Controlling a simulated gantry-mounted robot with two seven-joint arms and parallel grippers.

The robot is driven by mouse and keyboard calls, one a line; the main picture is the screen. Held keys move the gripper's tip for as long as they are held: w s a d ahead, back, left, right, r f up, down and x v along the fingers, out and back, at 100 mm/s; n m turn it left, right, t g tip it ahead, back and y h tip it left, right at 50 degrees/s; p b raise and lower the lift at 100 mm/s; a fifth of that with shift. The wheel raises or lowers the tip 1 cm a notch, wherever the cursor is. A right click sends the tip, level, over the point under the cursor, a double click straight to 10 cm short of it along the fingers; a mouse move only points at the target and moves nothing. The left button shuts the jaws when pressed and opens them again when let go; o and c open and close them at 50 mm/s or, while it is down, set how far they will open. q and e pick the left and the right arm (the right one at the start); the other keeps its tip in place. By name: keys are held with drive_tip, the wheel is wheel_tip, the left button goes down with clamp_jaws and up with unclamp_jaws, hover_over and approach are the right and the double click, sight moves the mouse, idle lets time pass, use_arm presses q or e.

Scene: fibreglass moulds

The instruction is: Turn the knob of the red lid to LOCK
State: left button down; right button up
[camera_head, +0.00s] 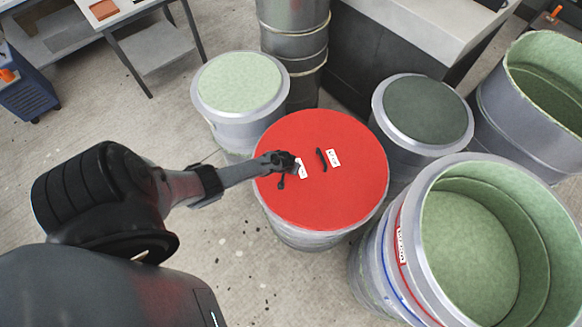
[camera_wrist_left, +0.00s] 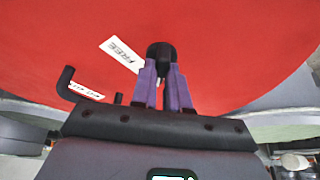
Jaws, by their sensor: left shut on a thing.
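The red lid (camera_head: 345,190) lies on top of a grey drum in the middle of the head view; it also fills most of the left wrist view (camera_wrist_left: 220,40). My left gripper (camera_head: 287,163) is over the left part of the lid. In the left wrist view its purple fingers (camera_wrist_left: 162,75) are shut on a black knob (camera_wrist_left: 161,49). A white label reading FREE (camera_wrist_left: 122,53) lies just left of the knob. A second white label (camera_wrist_left: 86,91) is partly hidden and I cannot read it.
A black bar handle (camera_head: 321,159) stands on the lid near the labels, close to the gripper; it also shows in the left wrist view (camera_wrist_left: 67,83). Several drums crowd around, including an open green-lined one (camera_head: 435,180) at the right.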

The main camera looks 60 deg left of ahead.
use_arm(q)
drive_tip(key=c, duration=1.1)
unclamp_jaws()
drive_tip(key=shift+s+d+r+p, duration=0.1)
drive_tip(key=shift+r+p, duration=0.25)
drive_tip(key=shift+r, duration=0.15)
drive_tip(key=p+v, duration=0.3)
drive_tip(key=v, duration=0.6)
drive_tip(key=shift+s+d+r, duration=0.1)
drive_tip(key=shift+s+r, duration=0.1)
drive_tip(key=shift+r, duration=0.15)
